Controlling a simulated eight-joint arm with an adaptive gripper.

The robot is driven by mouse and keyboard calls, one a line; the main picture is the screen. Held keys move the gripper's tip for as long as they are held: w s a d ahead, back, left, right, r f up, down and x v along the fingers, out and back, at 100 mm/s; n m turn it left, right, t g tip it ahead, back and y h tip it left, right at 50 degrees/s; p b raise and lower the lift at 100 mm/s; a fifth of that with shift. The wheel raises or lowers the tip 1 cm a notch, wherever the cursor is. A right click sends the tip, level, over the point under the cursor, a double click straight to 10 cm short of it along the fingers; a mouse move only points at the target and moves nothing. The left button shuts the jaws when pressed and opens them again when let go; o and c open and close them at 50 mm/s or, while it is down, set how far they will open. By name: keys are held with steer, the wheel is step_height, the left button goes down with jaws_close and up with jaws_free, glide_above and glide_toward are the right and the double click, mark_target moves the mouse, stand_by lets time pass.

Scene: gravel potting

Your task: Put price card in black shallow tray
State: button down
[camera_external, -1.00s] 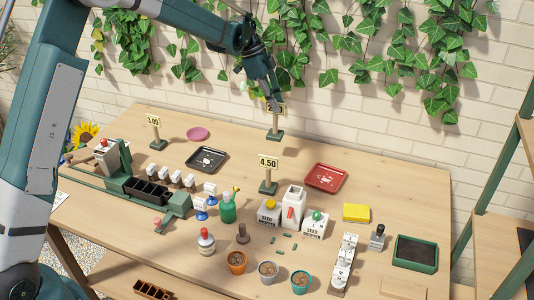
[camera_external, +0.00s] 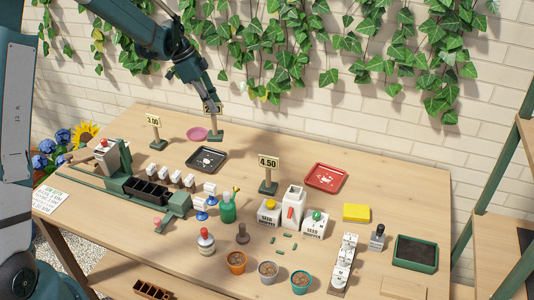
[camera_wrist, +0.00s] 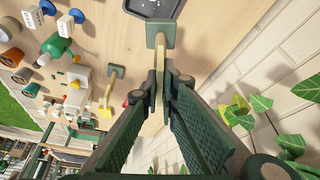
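The price card (camera_external: 215,135) has a yellow label, partly hidden by the fingers, and a green square base. My gripper (camera_external: 210,101) is shut on its upper part and holds it upright behind the black shallow tray (camera_external: 191,160). In the wrist view my gripper (camera_wrist: 160,88) pinches the card's stem, with the green base (camera_wrist: 160,33) beyond the fingertips. The edge of the black tray (camera_wrist: 140,8) shows just past the base there. The tray bears a white emblem and holds no card. I cannot tell the base's exact height above the table.
Other price cards, 3.00 (camera_external: 153,122) and 4.50 (camera_external: 268,163), stand left and right of the black tray. A red tray (camera_external: 342,178) lies to the right.

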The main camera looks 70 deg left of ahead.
steer(key=shift+n, duration=0.4)
steer(key=s, duration=0.4)
steer(key=shift+s+a, duration=0.25)
steer(key=shift+a, duration=0.1)
step_height(320, 180, down, 6)
steer(key=shift+f, duration=0.15)
step_height(320, 180, down, 4)
steer(key=shift+r, duration=0.2)
stand_by(0.4)
steer(key=shift+f, duration=0.15)
